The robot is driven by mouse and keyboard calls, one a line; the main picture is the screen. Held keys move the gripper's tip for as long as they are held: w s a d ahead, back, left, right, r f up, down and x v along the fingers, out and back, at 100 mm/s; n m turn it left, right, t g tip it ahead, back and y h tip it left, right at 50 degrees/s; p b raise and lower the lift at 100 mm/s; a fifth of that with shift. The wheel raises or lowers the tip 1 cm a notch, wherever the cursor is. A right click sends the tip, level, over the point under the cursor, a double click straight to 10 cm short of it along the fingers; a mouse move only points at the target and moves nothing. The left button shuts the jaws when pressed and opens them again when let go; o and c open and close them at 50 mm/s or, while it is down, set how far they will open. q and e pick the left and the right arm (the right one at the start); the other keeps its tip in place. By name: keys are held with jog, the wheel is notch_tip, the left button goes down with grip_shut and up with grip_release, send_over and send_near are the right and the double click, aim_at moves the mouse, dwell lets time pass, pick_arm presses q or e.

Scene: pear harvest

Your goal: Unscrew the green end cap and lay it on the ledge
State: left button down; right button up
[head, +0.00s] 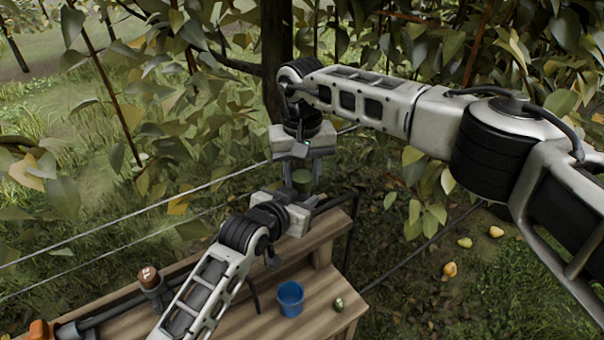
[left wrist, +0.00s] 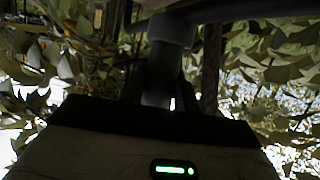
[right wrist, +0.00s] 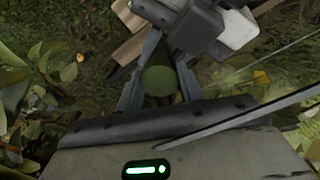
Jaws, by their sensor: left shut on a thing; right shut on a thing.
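The green end cap (right wrist: 160,80) sits between the two fingers of my right gripper (right wrist: 158,88) in the right wrist view. In the head view the right gripper (head: 304,172) points down from above and is shut on the cap (head: 301,177). My left gripper (head: 308,208) is just below it at the bench's back end. In the left wrist view the left gripper (left wrist: 160,90) is shut on a grey pipe (left wrist: 168,50). Whether the cap is still threaded on the pipe is hidden. The wooden ledge (head: 325,250) runs along the bench's back.
A blue cup (head: 290,299) and a small olive-green object (head: 338,304) stand on the bench top (head: 235,325). A brown-topped knob (head: 150,278) is at the left. Wires cross behind, with foliage around. Several yellow pears (head: 449,269) lie on the grass at right.

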aim_at(302, 176)
pick_arm(q)
jog(key=shift+f, duration=0.15)
pick_arm(e)
jog(key=shift+r, duration=0.2)
jog(key=shift+r, duration=0.85)
jog(key=shift+r, duration=2)
pick_arm(q)
jog(key=c, duration=1.2)
grip_release()
jog(key=shift+o, duration=1.2)
jog(key=shift+s, duration=0.1)
